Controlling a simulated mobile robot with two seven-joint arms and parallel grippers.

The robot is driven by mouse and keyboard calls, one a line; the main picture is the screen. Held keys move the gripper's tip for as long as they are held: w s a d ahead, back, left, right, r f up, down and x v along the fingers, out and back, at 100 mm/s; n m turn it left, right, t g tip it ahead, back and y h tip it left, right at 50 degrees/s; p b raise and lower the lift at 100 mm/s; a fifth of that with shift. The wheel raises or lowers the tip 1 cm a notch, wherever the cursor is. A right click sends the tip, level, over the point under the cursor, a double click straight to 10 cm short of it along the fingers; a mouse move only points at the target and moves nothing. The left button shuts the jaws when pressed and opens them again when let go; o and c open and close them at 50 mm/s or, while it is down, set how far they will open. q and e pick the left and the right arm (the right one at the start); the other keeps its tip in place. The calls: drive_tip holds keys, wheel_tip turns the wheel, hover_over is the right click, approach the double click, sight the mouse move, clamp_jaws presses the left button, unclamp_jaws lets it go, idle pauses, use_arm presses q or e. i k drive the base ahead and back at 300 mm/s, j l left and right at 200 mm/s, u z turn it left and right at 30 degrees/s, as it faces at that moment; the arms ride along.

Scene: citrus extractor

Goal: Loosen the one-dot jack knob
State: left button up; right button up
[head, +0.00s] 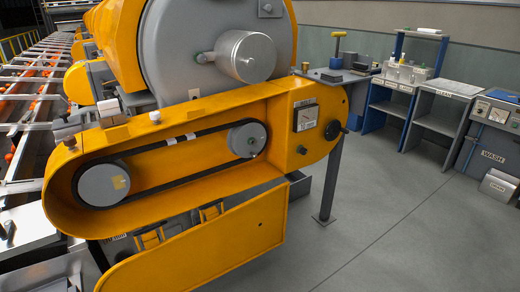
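A yellow belt housing (225,103) stands open in front of me. A dark belt (170,189) runs around a left pulley (105,184) and a right pulley (246,139). A dark knob (334,130) sits at the housing's right end. I cannot make out dots on any knob, so I cannot tell which is the one-dot jack knob. A square gauge plate (305,117) is near the right end. Neither of my grippers is in view.
A yellow cover (200,246) hangs low below the housing. A large grey drum face (180,50) rises behind it. A post (328,190) stands at the right. A grey bench (450,88) and a WASH station (490,140) are further right. The floor between is clear.

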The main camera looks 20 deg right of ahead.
sight(302, 151)
drive_tip(key=i+l+u, duration=0.15)
drive_tip(key=l+u, duration=0.2)
drive_tip(key=i+l+u, duration=0.1)
drive_tip(key=l+u, duration=0.5)
drive_tip(key=l, duration=1.5)
drive_tip(key=i+l, duration=0.1)
drive_tip(key=l, duration=0.7)
drive_tip(key=i+u, duration=0.05)
